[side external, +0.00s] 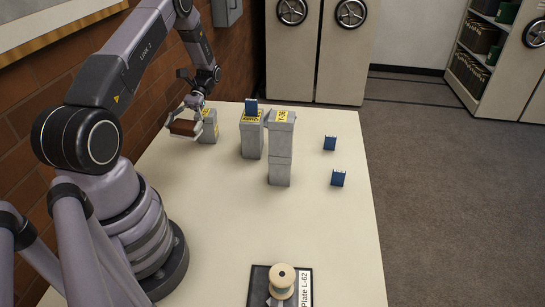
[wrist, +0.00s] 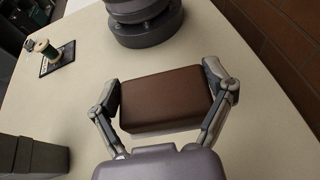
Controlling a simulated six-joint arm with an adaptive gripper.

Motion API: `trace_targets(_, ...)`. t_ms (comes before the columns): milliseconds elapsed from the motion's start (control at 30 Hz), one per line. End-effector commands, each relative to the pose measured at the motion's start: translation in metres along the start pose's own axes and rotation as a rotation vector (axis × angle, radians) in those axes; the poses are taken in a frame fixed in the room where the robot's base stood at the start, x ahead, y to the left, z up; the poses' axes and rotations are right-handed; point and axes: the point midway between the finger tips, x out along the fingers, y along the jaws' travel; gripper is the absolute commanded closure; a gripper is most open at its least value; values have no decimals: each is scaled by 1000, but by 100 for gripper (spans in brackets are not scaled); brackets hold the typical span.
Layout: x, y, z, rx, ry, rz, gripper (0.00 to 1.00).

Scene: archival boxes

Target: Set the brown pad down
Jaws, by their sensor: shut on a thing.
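The brown pad (wrist: 165,100) is a flat brown block with rounded edges. My gripper (wrist: 166,95) is shut on it, with one finger at each short end in the wrist view. In the side external view the brown pad (side external: 183,127) is in my gripper (side external: 184,130) at the far left part of the table, beside a grey box. I cannot tell whether the pad touches the table.
Grey archival boxes (side external: 209,128) (side external: 252,138) (side external: 281,165) stand on the cream table (side external: 220,230), one pair stacked. Blue pieces (side external: 329,143) (side external: 338,178) lie to the right. A spool (side external: 282,279) sits on a dark plate in front. A brick wall (side external: 30,150) runs along the left.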

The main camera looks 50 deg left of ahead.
Motion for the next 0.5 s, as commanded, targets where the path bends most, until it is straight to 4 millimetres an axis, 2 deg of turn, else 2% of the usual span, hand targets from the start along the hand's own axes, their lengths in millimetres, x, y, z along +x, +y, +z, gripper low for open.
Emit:
trace_targets(133, -10, 36, -3, -163, 0, 397, 54)
trace_targets(267, -37, 62, -6, -310, 0, 752, 54)
trace_targets(400, -82, 75, -10, -468, 1, 1134, 54)
trace_targets(500, -117, 73, -12, -575, 0, 1389, 54)
